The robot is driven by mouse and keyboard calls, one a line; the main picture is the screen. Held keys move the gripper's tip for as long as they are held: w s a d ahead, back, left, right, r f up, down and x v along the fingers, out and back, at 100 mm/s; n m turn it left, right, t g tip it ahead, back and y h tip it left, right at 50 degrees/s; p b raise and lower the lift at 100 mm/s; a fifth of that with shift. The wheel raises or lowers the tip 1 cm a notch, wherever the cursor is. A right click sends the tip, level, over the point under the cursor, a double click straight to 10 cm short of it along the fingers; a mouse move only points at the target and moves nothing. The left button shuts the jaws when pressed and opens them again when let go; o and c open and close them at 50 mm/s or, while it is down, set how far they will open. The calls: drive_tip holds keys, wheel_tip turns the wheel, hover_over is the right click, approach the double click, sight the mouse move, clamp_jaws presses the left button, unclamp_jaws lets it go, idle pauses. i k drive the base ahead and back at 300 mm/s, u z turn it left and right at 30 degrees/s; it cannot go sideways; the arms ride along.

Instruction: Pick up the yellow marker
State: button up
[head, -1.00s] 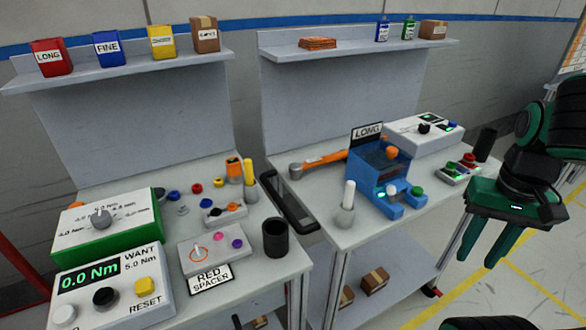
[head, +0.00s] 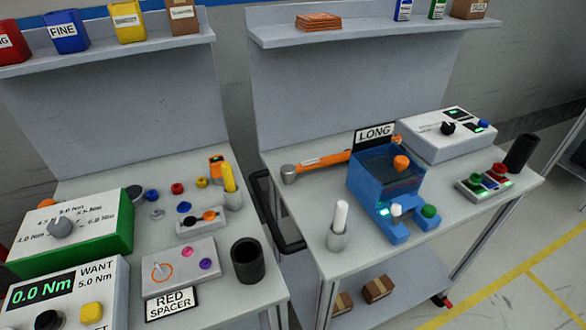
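The yellow marker (head: 228,178) stands upright in a small grey holder (head: 233,200) at the right side of the left table, beside an orange and dark device (head: 216,165). A similar white marker (head: 341,217) stands in a grey holder (head: 338,240) on the right table. My gripper is not in view now.
A black cup (head: 247,260) stands in front of the yellow marker. A small white box with knobs (head: 201,220) lies just left of it. A black tray (head: 277,212) hangs between the tables. The blue LONG fixture (head: 385,180) and an orange-handled wrench (head: 318,164) are on the right table.

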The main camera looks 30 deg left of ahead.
sight(226, 167)
drive_tip(key=z, duration=0.4)
drive_tip(key=k, duration=2.1)
drive_tip(key=u, duration=0.55)
drive_tip(key=i, duration=1.5)
drive_tip(key=u, duration=0.05)
